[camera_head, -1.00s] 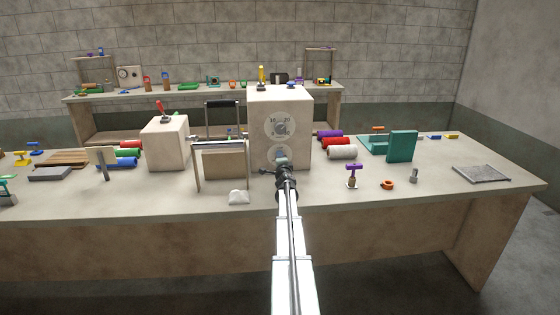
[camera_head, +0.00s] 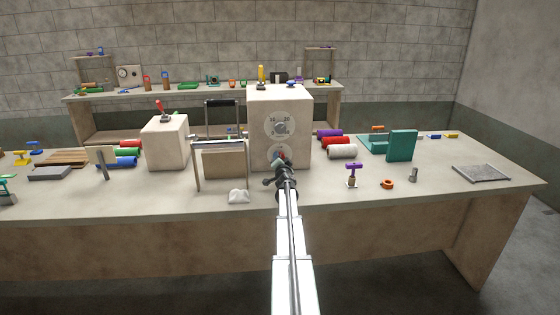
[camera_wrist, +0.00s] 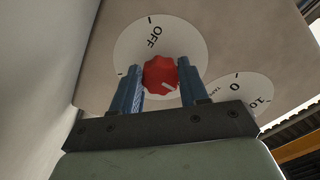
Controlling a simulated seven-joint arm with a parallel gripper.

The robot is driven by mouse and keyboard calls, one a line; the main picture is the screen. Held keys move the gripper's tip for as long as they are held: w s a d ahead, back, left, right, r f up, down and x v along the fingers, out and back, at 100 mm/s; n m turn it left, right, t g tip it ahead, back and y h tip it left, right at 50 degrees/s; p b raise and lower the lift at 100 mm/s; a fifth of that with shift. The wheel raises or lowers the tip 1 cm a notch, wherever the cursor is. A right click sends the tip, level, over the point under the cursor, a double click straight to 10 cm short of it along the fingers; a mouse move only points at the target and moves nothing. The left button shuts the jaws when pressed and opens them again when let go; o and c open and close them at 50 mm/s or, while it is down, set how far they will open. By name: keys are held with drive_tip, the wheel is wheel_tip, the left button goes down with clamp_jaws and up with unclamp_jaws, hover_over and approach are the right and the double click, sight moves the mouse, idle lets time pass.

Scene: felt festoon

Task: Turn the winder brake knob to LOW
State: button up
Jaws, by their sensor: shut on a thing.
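The brake knob (camera_wrist: 160,74) is red with a scalloped edge and a white pointer line. In the wrist view it sits on a round white dial plate (camera_wrist: 140,40) marked OFF; the pointer line lies at the knob's lower right, away from OFF. I cannot read a LOW mark; part of the plate is hidden behind my fingers. My gripper (camera_wrist: 160,66) is shut on the knob, one blue finger on each side. In the head view my gripper (camera_head: 281,161) is at the lower dial (camera_head: 272,152) of the tall beige box (camera_head: 300,140) and hides most of the knob.
A second dial (camera_head: 280,125) with numbers is above on the same box face. A frame stand (camera_head: 222,146) stands close on the left, with a white lump (camera_head: 238,197) in front. Coloured rolls (camera_head: 335,142) lie to the right.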

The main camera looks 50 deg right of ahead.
idle(0.5)
drive_tip(key=o, duration=1.1)
drive_tip(key=shift+c, duration=0.2)
drive_tip(key=shift+s+a, duration=0.1)
drive_tip(key=v, duration=1.3)
drive_tip(key=shift+s+a, duration=0.2)
drive_tip(key=shift+s, duration=0.05)
drive_tip(key=shift+d+r, duration=0.1)
drive_tip(key=shift+d, duration=0.05)
